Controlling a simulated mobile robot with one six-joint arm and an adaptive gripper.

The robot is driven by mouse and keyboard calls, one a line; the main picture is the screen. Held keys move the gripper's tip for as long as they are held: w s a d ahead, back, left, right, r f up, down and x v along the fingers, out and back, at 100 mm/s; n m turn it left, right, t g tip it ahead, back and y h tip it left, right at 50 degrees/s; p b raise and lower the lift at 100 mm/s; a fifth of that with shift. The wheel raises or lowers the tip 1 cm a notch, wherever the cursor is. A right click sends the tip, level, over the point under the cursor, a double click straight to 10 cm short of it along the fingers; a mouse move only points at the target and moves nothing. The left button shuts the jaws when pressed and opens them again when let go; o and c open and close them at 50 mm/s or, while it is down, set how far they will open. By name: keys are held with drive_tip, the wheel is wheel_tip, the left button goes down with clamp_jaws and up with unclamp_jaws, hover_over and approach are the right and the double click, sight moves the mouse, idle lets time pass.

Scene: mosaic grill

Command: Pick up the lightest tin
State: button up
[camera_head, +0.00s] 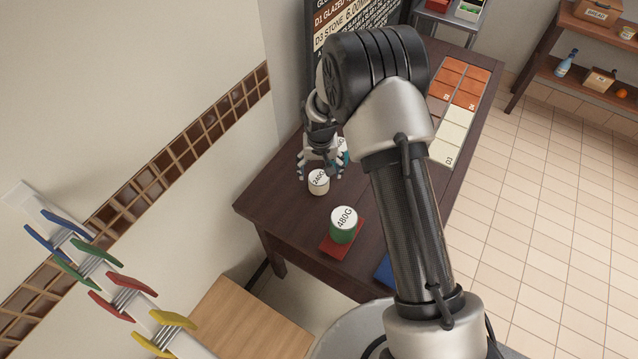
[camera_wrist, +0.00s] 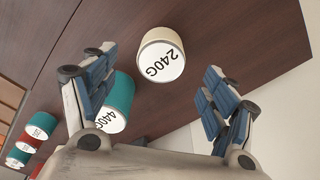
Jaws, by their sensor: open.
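A cream tin with a white lid marked 240G (camera_head: 318,183) stands on the dark table. In the wrist view the cream tin (camera_wrist: 158,40) shows ahead of and between my fingers, apart from both. A teal tin marked 440G (camera_wrist: 123,88) stands beside it, partly behind my left-hand finger. A green tin marked 480G (camera_head: 343,231) stands on a red mat (camera_head: 334,247) nearer the table's front. My gripper (camera_head: 322,168) is open and empty over the table, just behind the cream tin; it also shows in the wrist view (camera_wrist: 157,78).
Several smaller teal and red tins (camera_wrist: 32,139) stand at the left of the wrist view, labels too small to read. Orange and cream tiles (camera_head: 458,85) lie at the table's far end. A dark price board (camera_head: 350,20) stands behind. A blue mat (camera_head: 385,270) lies near my arm.

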sight(319, 178)
drive_tip(key=f, duration=0.2)
drive_tip(key=w+f+b, duration=0.1)
drive_tip(key=f, duration=0.2)
drive_tip(key=f+b, duration=0.1)
drive_tip(key=f, duration=0.2)
drive_tip(key=shift+w+a+f, duration=0.1)
drive_tip(key=shift+w+f, duration=0.05)
drive_tip(key=shift+f, duration=0.1)
drive_tip(key=shift+c, duration=0.3)
drive_tip(key=shift+r, duration=0.1)
drive_tip(key=c, duration=1.3)
drive_tip(key=shift+o, duration=0.2)
drive_tip(key=shift+r, duration=0.1)
